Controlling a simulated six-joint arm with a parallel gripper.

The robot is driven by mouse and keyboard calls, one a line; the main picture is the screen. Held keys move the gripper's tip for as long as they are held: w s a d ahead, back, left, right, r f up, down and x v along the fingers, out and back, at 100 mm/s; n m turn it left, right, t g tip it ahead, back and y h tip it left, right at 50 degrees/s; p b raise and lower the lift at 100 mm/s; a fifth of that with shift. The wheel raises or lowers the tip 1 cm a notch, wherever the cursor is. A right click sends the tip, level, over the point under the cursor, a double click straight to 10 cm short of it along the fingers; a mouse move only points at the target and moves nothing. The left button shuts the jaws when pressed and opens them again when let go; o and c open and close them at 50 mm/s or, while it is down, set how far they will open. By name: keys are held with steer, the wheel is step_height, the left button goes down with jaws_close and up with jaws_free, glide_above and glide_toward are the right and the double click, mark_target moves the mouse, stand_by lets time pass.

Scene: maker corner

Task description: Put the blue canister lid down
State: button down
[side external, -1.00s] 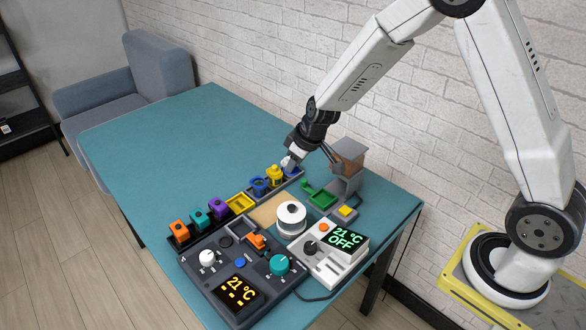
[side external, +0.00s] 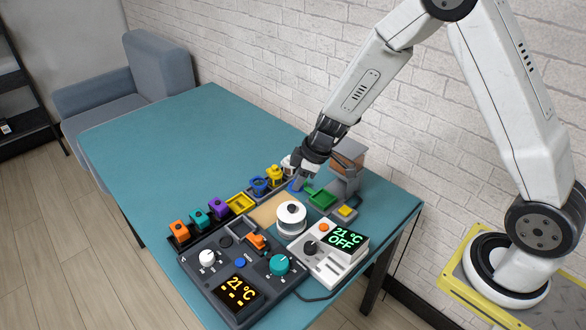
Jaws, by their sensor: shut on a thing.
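My gripper (side external: 298,183) points down over the row of canisters' right end, at the near side of the brown-topped grey stand. It is shut on the blue canister lid (side external: 295,188), of which only a small blue part shows below the fingers. The lid is low, close to the table; I cannot tell whether it touches the surface. A blue canister (side external: 259,187) stands to the left in the rack, beside a yellow one (side external: 274,176). A white one (side external: 286,163) is partly hidden behind my gripper.
A green tray (side external: 322,197) and the grey stand (side external: 347,170) are close on the right. The far left table (side external: 170,130) is clear.

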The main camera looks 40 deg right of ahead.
steer(key=s+n, duration=0.1)
steer(key=s+a+f+n+g, duration=0.1)
steer(key=n, duration=0.1)
steer(key=shift+f+y, duration=0.2)
steer(key=shift+y, duration=0.2)
steer(key=n, duration=0.1)
steer(key=s+a+n+g, duration=0.1)
steer(key=n, duration=0.1)
steer(key=s+f+n, duration=0.1)
steer(key=n, duration=0.1)
steer(key=shift+a+f+g+y, duration=0.1)
steer(key=shift+a+g+y, duration=0.2)
glide_above(261, 218)
steer(key=d, duration=0.1)
steer(key=shift+s+d+f, duration=0.1)
steer(key=shift+s+f, duration=0.05)
steer(key=shift+f, duration=2.25)
steer(key=shift+s+f, duration=0.1)
steer(key=shift+f, duration=2.25)
steer(key=shift+w+f, duration=0.15)
steer(key=shift+f, duration=1.6)
